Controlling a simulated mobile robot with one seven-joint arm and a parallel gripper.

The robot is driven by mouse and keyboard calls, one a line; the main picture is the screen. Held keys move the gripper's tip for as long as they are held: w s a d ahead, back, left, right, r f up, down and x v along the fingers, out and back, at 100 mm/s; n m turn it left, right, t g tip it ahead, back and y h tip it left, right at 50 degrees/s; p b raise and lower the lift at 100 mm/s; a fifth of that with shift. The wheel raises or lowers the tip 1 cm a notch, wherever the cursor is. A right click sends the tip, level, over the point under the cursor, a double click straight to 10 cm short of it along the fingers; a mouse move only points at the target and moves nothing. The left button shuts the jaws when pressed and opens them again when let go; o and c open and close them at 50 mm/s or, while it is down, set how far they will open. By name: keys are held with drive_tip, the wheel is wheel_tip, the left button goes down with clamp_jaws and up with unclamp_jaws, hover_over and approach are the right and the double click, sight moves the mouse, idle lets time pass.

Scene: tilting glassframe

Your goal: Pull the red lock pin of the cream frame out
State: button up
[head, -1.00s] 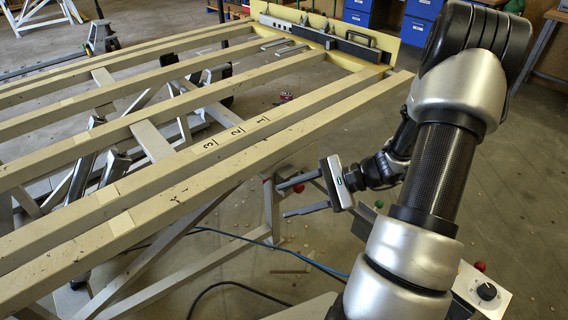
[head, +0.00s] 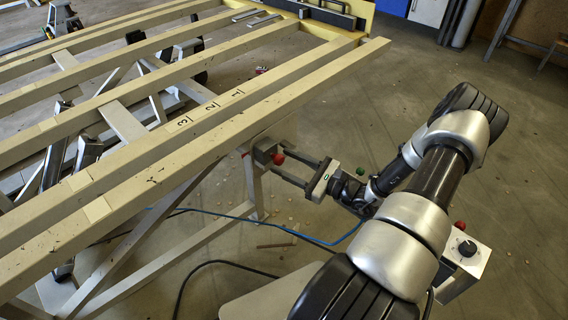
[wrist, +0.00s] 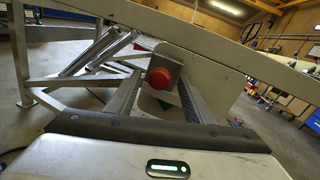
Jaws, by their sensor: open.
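The red lock pin (head: 278,158) is a round red knob on a small grey bracket under the near rail of the cream frame (head: 232,130). In the wrist view the red knob (wrist: 159,77) is near the middle, with the bracket (wrist: 176,66) behind it. My gripper (head: 279,163) is open, pointing left at the knob. In the wrist view its two fingers reach forward on either side of the knob, with gaps between. I cannot tell whether the fingertips reach fully past it. The pin's shaft is hidden behind the knob.
The frame's long rail runs just above my gripper, and a grey leg (head: 254,188) stands beside the bracket. A blue cable (head: 310,239) lies on the floor below.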

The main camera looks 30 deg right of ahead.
drive_tip(key=shift+w+a, duration=0.25)
drive_tip(key=shift+w, duration=0.2)
drive_tip(key=shift+c, duration=0.4)
clamp_jaws()
drive_tip(key=shift+a+p+v, duration=0.25)
drive_tip(key=shift+p+v, duration=0.15)
drive_tip(key=shift+v, duration=1.05)
drive_tip(key=shift+o, duration=0.4)
unclamp_jaws()
drive_tip(key=shift+s, duration=0.2)
drive_tip(key=p+v, duration=0.1)
drive_tip(key=v, duration=0.6)
drive_tip(key=shift+s+d, duration=0.2)
drive_tip(key=shift+s, duration=0.05)
drive_tip(key=shift+f, duration=0.1)
